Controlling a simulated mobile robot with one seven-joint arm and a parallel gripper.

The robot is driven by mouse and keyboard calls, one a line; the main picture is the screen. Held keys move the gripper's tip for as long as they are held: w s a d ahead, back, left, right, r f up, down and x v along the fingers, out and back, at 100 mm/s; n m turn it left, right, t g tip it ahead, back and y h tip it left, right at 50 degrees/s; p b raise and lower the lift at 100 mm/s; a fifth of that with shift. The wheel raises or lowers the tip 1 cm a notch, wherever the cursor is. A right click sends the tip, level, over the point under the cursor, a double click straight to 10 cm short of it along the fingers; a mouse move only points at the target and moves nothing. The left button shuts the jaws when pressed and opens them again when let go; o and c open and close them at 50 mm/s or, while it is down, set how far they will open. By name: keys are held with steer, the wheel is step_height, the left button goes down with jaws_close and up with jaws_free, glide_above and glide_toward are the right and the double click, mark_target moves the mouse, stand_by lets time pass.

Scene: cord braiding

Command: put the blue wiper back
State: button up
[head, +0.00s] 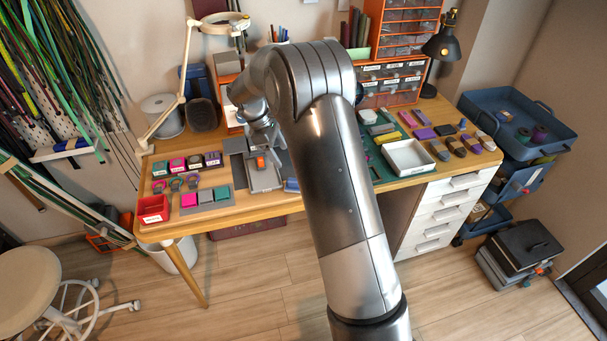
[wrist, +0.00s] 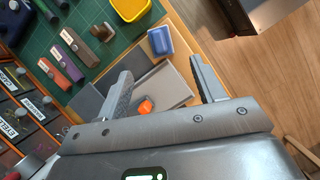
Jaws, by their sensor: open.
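The blue wiper (wrist: 160,42) appears to be the blue block lying near the table's front edge in the wrist view. In the head view a blue piece (head: 291,185) shows at the same edge, partly hidden by my arm. My gripper (wrist: 160,75) is open and empty, its two fingers apart above the grey plates. The blue block lies beyond the fingertips in the picture, apart from them. In the head view my gripper (head: 268,143) hangs over the grey plate (head: 265,180). A grey tray (head: 206,208) at the left holds pink, grey and teal blocks.
An orange piece (wrist: 145,106) sits on the grey plates below my fingers. A green mat (wrist: 75,88) carries several coloured blocks. A red bin (head: 153,209) stands at the table's left corner, a white tray (head: 408,157) to the right of my arm. Labelled containers line the back left.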

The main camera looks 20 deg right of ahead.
steer(key=s+d+r+m+t+y, duration=0.25)
steer(key=s+r+m, duration=0.35)
steer(key=s+r, duration=1.1)
steer(key=s+r+m+t+y, duration=0.1)
steer(key=s+m+t, duration=0.3)
steer(key=s, duration=1.5)
steer(key=r+m, duration=0.1)
steer(key=m, duration=0.2)
steer(key=shift+s+r+t+y, duration=0.15)
steer(key=shift+r+t+y, duration=0.2)
steer(key=shift+r, duration=0.05)
